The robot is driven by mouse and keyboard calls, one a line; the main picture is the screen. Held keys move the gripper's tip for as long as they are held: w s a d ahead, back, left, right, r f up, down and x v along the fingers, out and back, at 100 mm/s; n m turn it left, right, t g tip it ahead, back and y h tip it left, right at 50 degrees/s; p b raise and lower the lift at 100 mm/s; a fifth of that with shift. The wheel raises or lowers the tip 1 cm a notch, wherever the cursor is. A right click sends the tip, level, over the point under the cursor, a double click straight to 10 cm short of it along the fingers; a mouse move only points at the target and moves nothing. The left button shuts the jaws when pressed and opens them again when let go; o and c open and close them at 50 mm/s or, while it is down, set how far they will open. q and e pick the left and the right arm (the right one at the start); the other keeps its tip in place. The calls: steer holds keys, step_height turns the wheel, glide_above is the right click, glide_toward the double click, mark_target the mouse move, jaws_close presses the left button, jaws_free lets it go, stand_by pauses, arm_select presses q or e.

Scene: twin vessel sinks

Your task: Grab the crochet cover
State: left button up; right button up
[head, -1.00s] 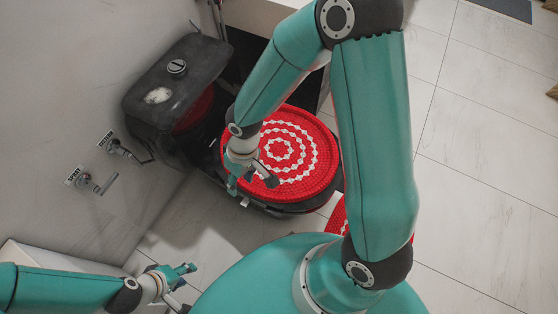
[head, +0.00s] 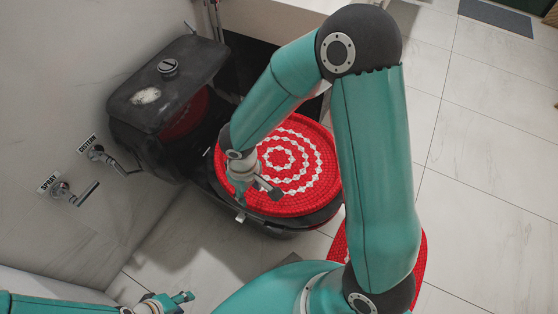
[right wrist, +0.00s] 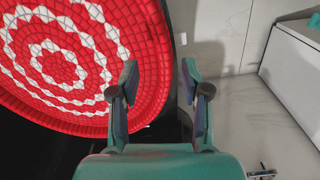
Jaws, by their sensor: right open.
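The crochet cover (head: 310,158) is round and red with white rings, lying over the lid of a black toilet (head: 270,228). In the right wrist view the cover (right wrist: 60,55) fills the upper left, with its edge near the left finger. My right arm hides part of the cover. My left gripper (head: 176,302) is at the bottom edge of the head view, partly cut off, away from the cover.
The black cistern (head: 165,85) stands against the wall behind the toilet. Two wall taps, labelled cistern (head: 97,154) and spray (head: 62,192), stick out at left. A second red piece (head: 423,250) shows low down behind my right arm.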

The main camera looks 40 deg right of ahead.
mark_target(248, 199)
steer(key=shift+w+a+f+b, duration=0.1)
steer(key=shift+w+f+b, duration=0.2)
steer(key=shift+f, duration=0.7)
steer(key=shift+w+f+b, duration=0.1)
steer(key=shift+f+b, duration=0.25)
steer(key=shift+f, duration=0.65)
steer(key=shift+w+a+f+b, duration=0.15)
steer(key=shift+f+b, duration=0.2)
steer(key=shift+f, duration=0.65)
steer(key=shift+d, duration=0.1)
jaws_close()
